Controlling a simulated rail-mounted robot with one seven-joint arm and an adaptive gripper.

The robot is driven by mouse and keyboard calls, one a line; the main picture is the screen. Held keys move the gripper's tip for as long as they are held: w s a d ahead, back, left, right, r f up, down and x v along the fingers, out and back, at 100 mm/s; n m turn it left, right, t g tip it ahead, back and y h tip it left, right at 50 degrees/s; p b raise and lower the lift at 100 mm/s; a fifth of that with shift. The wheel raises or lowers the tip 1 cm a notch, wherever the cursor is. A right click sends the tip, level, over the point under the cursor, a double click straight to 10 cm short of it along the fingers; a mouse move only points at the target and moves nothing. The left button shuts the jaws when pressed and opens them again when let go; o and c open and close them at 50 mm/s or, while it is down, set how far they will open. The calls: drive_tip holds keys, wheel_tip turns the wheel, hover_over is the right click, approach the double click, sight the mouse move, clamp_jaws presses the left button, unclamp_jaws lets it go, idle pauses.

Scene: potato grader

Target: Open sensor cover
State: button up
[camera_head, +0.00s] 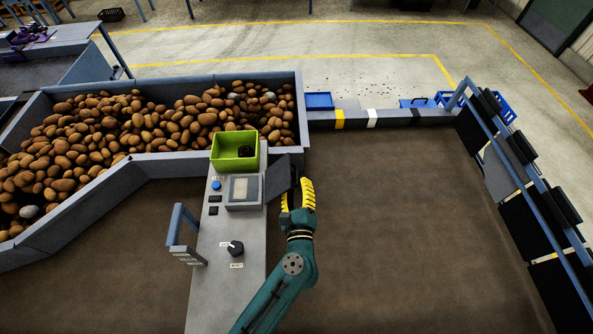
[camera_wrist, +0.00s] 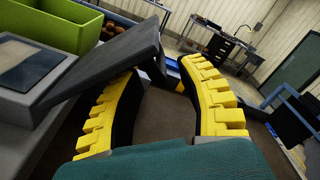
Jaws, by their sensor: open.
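The sensor box (camera_head: 243,191) sits on the grey console and shows a pale window, which is uncovered. Its dark flat cover (camera_head: 278,178) is swung out on the right side of the box, tilted. In the wrist view the cover (camera_wrist: 110,62) slopes up and away from the box (camera_wrist: 30,70). My gripper (camera_head: 296,188) is open just right of the cover. In the wrist view its yellow fingers (camera_wrist: 163,72) are apart, with the left finger beside and partly under the cover. I cannot tell whether they touch. No object is seen held between the fingers.
A green bin (camera_head: 226,154) stands behind the box. A blue button (camera_head: 216,185) and a black knob (camera_head: 235,248) are on the console (camera_head: 215,285). Potatoes fill the trough (camera_head: 200,80) at the back left. The brown belt (camera_head: 400,230) on the right is clear.

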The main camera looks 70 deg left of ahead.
sight(296, 170)
drive_tip(key=x, duration=0.4)
drive_tip(key=shift+w+a, duration=0.1)
drive_tip(key=shift+a, duration=0.05)
drive_tip(key=shift+c, duration=0.4)
clamp_jaws()
